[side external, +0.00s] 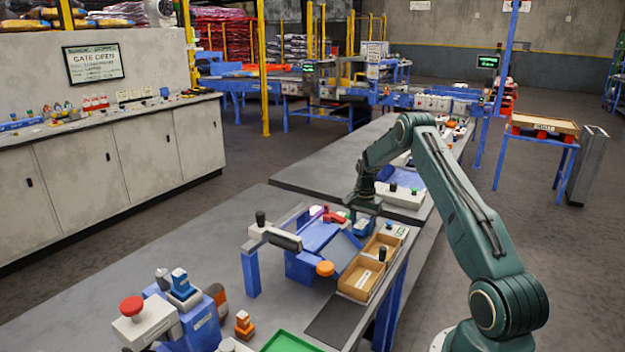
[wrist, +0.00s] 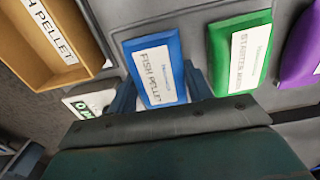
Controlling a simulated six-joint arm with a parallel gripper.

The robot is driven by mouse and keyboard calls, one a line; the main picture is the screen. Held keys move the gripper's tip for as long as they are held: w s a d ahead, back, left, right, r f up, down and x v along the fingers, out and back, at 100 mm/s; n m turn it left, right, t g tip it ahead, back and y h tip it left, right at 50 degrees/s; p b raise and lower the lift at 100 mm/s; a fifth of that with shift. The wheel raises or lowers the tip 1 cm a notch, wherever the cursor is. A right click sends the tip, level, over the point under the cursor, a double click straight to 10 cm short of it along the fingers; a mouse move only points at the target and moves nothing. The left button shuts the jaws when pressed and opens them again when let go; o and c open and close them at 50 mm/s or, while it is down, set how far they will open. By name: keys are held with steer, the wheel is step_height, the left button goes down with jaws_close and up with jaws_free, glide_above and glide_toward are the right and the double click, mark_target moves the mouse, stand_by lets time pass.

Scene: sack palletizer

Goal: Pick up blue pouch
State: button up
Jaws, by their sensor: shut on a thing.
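The blue pouch (wrist: 156,66) has a white label reading "FISH PELLET" and lies between the two fingers of my gripper (wrist: 160,92) in the wrist view. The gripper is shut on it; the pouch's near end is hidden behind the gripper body. A green pouch (wrist: 240,56) with a white label lies just right of the blue one. A purple pouch (wrist: 303,52) lies further right, partly out of frame.
A tan tray (wrist: 85,18) labelled "FISH PELLET" is close on the left in the wrist view. Wooden trays (side external: 345,289) line the station's right side. An orange knob (side external: 325,268) and a blue sloped panel (side external: 318,236) stand nearby. The grey table (side external: 215,235) has free room at left.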

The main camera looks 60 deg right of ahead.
mark_target(362, 225)
steer(key=shift+r, duration=0.1)
step_height(362, 225, up, 20)
stand_by(0.7)
steer(key=shift+w+a, duration=0.1)
stand_by(0.4)
